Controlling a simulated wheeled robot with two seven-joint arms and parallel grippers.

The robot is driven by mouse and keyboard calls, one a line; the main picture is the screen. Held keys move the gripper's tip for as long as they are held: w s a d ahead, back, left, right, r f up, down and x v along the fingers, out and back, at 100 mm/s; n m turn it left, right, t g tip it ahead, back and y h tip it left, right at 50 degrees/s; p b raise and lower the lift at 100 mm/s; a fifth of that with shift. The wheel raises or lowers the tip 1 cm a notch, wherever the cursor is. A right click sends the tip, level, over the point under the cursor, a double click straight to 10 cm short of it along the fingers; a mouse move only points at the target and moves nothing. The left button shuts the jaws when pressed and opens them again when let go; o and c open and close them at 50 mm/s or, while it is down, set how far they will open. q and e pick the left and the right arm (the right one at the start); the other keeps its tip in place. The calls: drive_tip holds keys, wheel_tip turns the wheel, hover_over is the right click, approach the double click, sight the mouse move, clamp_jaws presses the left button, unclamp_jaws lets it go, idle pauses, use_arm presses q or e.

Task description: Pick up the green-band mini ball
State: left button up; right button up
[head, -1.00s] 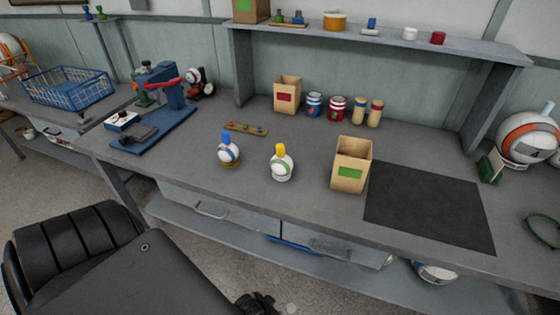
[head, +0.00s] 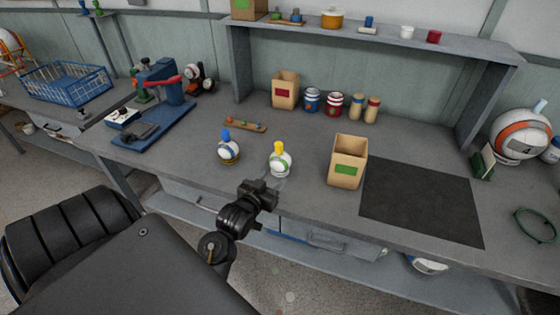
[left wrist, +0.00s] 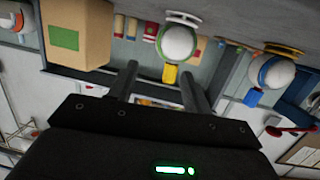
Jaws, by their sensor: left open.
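The green-band mini ball (head: 281,164), white with a yellow cap on top, stands upright on the grey workbench in the head view. It also shows in the left wrist view (left wrist: 179,43), upside down in the picture, with its yellow cap between the lines of my fingers. My left gripper (head: 271,184) is just in front of the ball, at the bench's front edge. Its two fingers (left wrist: 160,82) are apart with nothing between them, and I cannot tell that they touch the ball. My right gripper is not in view.
A blue-capped mini ball (head: 228,153) stands to the left. A cardboard box with a green label (head: 346,165) stands to the right, beside a dark mat (head: 422,203). A small rack (head: 245,126) lies behind. A blue press (head: 160,88) stands at the far left.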

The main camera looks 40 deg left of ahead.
sight(277, 149)
use_arm(q)
drive_tip(key=w+a+r, duration=0.1)
drive_tip(key=w, duration=0.1)
drive_tip(key=w+a+r+n+t+y, duration=0.1)
drive_tip(key=w+a, duration=0.1)
drive_tip(key=w+a+r+t+p, duration=0.1)
drive_tip(key=w, duration=0.1)
drive_tip(key=shift+a+r+y, duration=0.2)
drive_tip(key=shift+y, duration=0.1)
drive_tip(key=shift+w+a, duration=0.1)
drive_tip(key=shift+w, duration=0.25)
drive_tip(key=p+x, duration=0.1)
drive_tip(key=x, duration=0.4)
drive_tip(key=shift+a+f+p, duration=0.15)
drive_tip(key=shift+f+p, duration=0.05)
drive_tip(key=shift+p, duration=0.15)
clamp_jaws()
